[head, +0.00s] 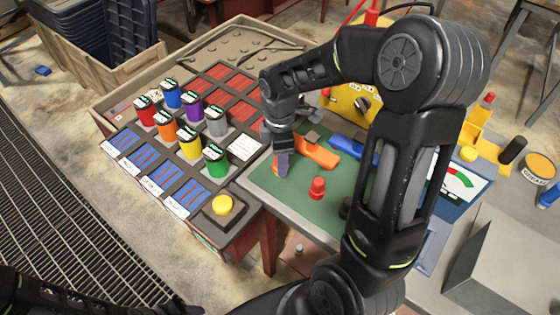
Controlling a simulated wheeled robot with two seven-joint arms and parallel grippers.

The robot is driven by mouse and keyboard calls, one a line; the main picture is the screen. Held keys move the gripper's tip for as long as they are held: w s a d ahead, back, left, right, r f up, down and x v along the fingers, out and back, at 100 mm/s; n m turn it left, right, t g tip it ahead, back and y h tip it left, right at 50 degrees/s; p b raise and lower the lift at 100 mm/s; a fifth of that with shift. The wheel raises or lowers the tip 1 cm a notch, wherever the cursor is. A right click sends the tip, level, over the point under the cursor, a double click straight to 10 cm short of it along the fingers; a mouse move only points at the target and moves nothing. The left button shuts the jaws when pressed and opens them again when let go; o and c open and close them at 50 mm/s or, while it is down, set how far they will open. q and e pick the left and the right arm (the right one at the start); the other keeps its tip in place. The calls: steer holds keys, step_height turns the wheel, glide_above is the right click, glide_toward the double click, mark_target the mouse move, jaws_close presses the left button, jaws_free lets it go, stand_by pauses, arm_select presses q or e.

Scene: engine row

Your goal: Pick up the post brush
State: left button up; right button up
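My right arm comes in from the right, and its gripper (292,152) hangs low over the green mat (273,185). A dark finger with a reddish edge points down at its left, beside an orange tool (320,155). The arm hides part of the mat, and I cannot tell whether the fingers hold anything. A small red knobbed piece (317,188) stands on the mat just below the gripper, apart from it. I cannot tell which piece is the post brush. My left arm (90,300) lies along the bottom left edge; its fingers are not clear.
A rack (130,117) with several coloured canisters stands left of the mat. A yellow button (222,205) sits at its near corner. A blue tool (343,144) lies beside the orange one. A gauge (462,181) and yellow holder (487,140) stand right, behind my arm.

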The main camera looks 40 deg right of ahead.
stand_by(0.6)
jaws_close()
stand_by(0.4)
